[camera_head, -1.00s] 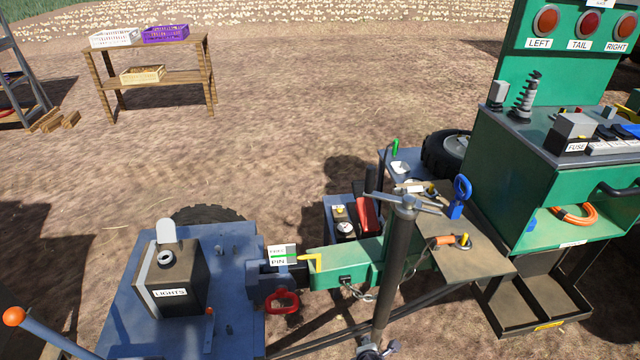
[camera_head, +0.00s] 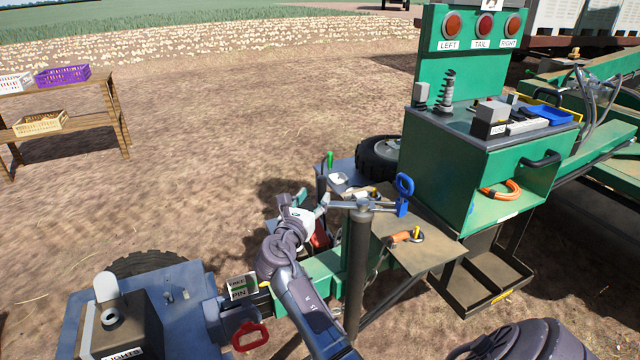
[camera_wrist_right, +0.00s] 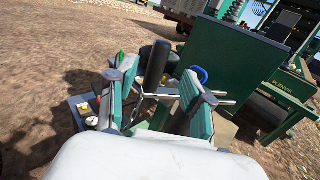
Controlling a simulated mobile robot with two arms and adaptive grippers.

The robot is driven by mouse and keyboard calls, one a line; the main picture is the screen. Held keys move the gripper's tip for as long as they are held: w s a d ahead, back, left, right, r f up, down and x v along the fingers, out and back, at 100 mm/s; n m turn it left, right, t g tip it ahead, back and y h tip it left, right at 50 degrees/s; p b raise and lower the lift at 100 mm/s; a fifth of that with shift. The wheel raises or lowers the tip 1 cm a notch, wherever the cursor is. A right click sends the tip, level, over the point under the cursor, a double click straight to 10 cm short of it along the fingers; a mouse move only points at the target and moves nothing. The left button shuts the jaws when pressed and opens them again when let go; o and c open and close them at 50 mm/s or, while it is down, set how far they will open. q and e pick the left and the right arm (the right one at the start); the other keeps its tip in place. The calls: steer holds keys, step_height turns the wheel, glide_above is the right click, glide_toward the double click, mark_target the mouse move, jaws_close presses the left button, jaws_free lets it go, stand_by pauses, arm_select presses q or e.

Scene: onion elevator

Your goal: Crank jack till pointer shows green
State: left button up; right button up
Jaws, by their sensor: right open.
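The jack is a dark upright post (camera_head: 358,270) with a grey crank bar (camera_head: 380,207) across its top. My right gripper (camera_head: 313,200) is at the left end of the bar. In the right wrist view its two green-padded fingers (camera_wrist_right: 156,78) are apart, with the crank bar (camera_wrist_right: 225,102) and the dark post (camera_wrist_right: 157,62) showing beyond and between them. I cannot tell whether a finger touches the bar. I cannot make out a jack pointer; my right arm covers part of the green drawbar (camera_head: 325,265). My left gripper is out of view.
A brown board (camera_head: 430,250) beside the jack carries a blue-handled part (camera_head: 404,192) and an orange-handled part (camera_head: 402,237). A green cabinet (camera_head: 450,170) stands to the right. A red ring handle (camera_head: 250,336) and FREE/PIN sign (camera_head: 242,287) are at lower left. Open dirt lies behind.

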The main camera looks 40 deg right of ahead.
mark_target(320, 187)
steer(key=x, duration=0.7)
steer(key=shift+w, duration=0.1)
jaws_close()
